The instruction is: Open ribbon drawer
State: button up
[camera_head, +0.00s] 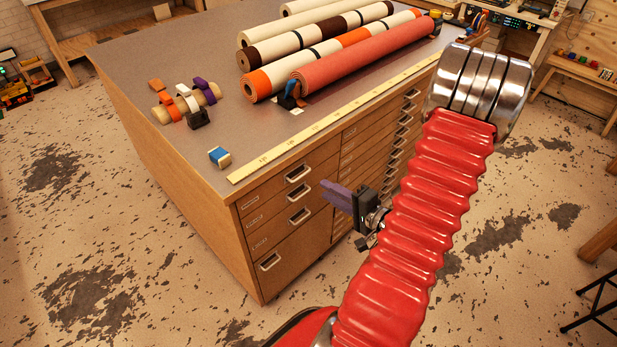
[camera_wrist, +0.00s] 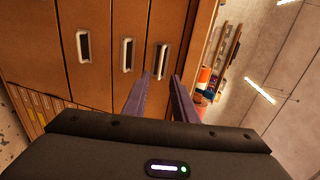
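A wooden cabinet (camera_head: 200,205) has several drawers with metal pull handles and small labels that I cannot read, so I cannot tell which is the ribbon drawer. The drawers in view look shut. The top-left drawer handle (camera_head: 298,173) is at the near corner. My gripper (camera_head: 327,190) is in front of the drawer faces, with purple fingers pointing at them. In the wrist view, my gripper (camera_wrist: 161,77) is open, its two fingers apart. A drawer handle (camera_wrist: 161,61) appears between and beyond the fingertips; contact cannot be told. Two more handles (camera_wrist: 127,54) (camera_wrist: 83,46) are to its left.
On the cabinet top lie several long rolls (camera_head: 350,60), a yellow ruler strip (camera_head: 310,137) along the front edge, a stand of small ribbon rolls (camera_head: 185,98) and a blue roll (camera_head: 220,157). The floor in front of the drawers (camera_head: 320,290) is clear.

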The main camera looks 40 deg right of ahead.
jog(key=x, duration=1)
jog(key=shift+w, duration=0.15)
jog(key=c, duration=0.6)
grip_shut()
jog(key=shift+f, duration=0.15)
dwell(0.5)
